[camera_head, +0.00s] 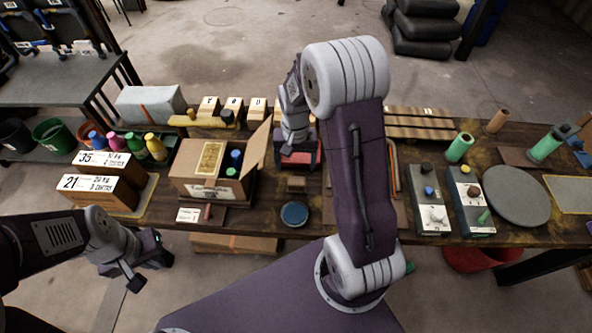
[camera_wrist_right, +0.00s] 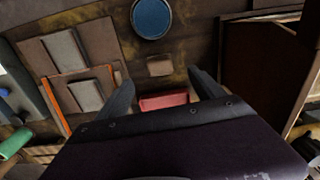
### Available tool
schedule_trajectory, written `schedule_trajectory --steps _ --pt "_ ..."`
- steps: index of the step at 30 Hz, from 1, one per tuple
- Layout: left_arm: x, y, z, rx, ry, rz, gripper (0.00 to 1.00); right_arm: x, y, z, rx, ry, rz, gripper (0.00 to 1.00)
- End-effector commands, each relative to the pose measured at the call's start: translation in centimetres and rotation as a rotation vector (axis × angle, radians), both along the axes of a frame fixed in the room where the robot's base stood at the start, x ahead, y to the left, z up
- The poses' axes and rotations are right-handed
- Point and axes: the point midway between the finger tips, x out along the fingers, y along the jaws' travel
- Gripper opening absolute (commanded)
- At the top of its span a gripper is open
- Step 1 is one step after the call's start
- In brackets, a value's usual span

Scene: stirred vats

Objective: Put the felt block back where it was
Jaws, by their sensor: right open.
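No block is plainly marked as felt. A red block (camera_wrist_right: 163,100) lies between and just beyond the spread fingers of my right gripper (camera_wrist_right: 161,86), which is open and empty. In the head view the right gripper (camera_head: 297,148) is over the red block (camera_head: 299,160), partly hiding it. A small brown block (camera_wrist_right: 159,66) lies on the table beyond the fingertips; it also shows in the head view (camera_head: 295,183).
An open cardboard box (camera_head: 205,187) with bottles stands left of the right gripper. A blue disc (camera_head: 294,214) lies near the front edge. Control boxes (camera_head: 430,205) and a grey round plate (camera_head: 517,195) are at right. My right arm hides the middle of the table.

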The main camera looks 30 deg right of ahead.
Motion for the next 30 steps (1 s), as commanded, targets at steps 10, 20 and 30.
schedule_trajectory --steps 10,20,30 --pt "0.0 0.0 0.0 0.000 0.000 0.000 0.00 -10.6 6.1 3.0 -0.005 -0.091 0.441 0.78" --pt "0.0 0.0 0.0 0.000 0.000 0.000 0.00 -11.5 6.3 3.0 -0.006 -0.098 0.477 0.78" --pt "0.0 0.0 0.0 0.000 0.000 0.000 0.00 -11.5 6.3 3.0 -0.006 -0.098 0.475 0.78"
